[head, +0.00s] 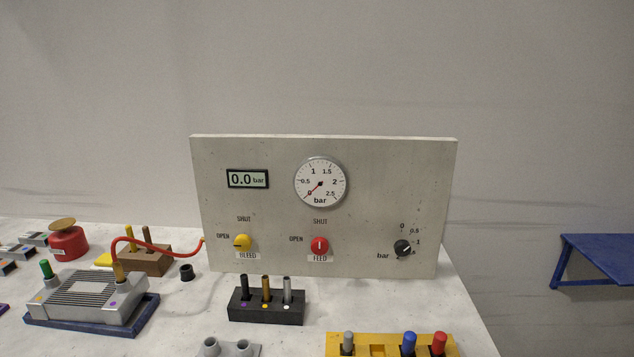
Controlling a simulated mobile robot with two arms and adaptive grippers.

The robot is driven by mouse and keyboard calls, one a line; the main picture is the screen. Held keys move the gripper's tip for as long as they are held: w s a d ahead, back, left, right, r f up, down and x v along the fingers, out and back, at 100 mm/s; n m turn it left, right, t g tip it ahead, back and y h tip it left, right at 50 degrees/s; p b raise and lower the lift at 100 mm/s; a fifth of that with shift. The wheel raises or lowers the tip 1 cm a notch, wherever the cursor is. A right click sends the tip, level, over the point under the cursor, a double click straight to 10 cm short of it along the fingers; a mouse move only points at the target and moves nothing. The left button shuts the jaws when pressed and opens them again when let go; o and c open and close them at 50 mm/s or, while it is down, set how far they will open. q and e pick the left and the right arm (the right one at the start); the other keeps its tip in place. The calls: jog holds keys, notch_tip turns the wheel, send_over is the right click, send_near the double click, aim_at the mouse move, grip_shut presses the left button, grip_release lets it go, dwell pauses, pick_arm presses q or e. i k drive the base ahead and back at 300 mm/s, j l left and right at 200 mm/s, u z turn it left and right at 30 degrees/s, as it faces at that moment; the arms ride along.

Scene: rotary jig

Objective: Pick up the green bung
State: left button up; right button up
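The green bung (46,268) stands upright at the far left of the table in the head view. It sits in or on a light port at the left corner of a grey finned metal block (88,295). The block rests in a dark blue tray (140,324). The lower part of the bung is hidden in the port, so I cannot tell how deep it sits. Neither of my grippers shows in this view.
A red hose (150,249) joins the block's brass fitting to a gauge panel (380,165). Around stand a red weight (68,243), a wooden holder (150,263), a black cap (187,272), a black rack (266,313) and a yellow rack (377,350) with other bungs.

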aim_at(45, 264)
jog(key=k+u, duration=0.15)
jog(key=u, duration=1.1)
jog(key=i+j+u, duration=0.1)
jog(key=i+j, duration=0.15)
jog(key=j, duration=0.15)
jog(key=i+j+u, duration=0.1)
jog(key=i+j, duration=0.2)
